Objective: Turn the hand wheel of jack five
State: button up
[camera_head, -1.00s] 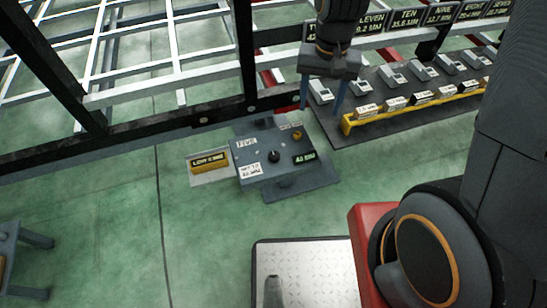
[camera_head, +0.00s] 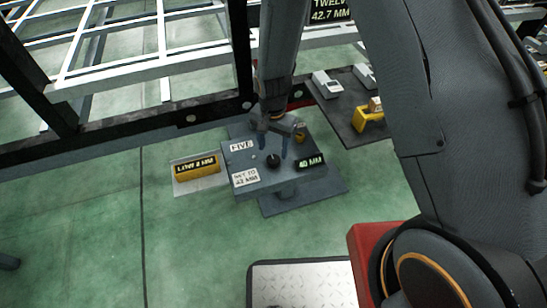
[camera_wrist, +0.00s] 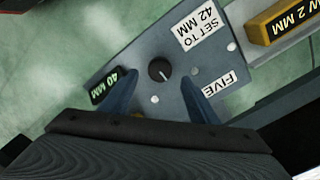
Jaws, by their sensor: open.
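Jack five (camera_head: 245,178) is a grey-blue box on a base plate on the green floor, labelled FIVE, with a "SET TO 42 MM" tag and a black display reading 40 MM (camera_head: 311,161). Its hand wheel, a small black knob (camera_head: 273,160) with a pale pointer mark, sits on the top face; it also shows in the wrist view (camera_wrist: 159,69). My gripper (camera_head: 272,147) is open above the jack, just behind the knob. In the wrist view its two blue fingers (camera_wrist: 158,92) point toward the knob, one to each side, with the knob slightly beyond the tips.
A yellow block labelled LOW 2 MM (camera_head: 197,166) lies on a pale plate left of the jack. The dark chassis beam (camera_head: 110,138) runs close behind it. More gauges (camera_head: 327,84) stand on a dark mat at upper right. Open green floor lies in front and left.

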aim_at(273, 159)
notch_tip(273, 159, down, 5)
jog(key=shift+f+b, duration=0.1)
jog(key=shift+b, duration=0.55)
jog(key=c, duration=1)
jog(key=shift+c, duration=0.2)
jog(key=shift+n+p, duration=0.4)
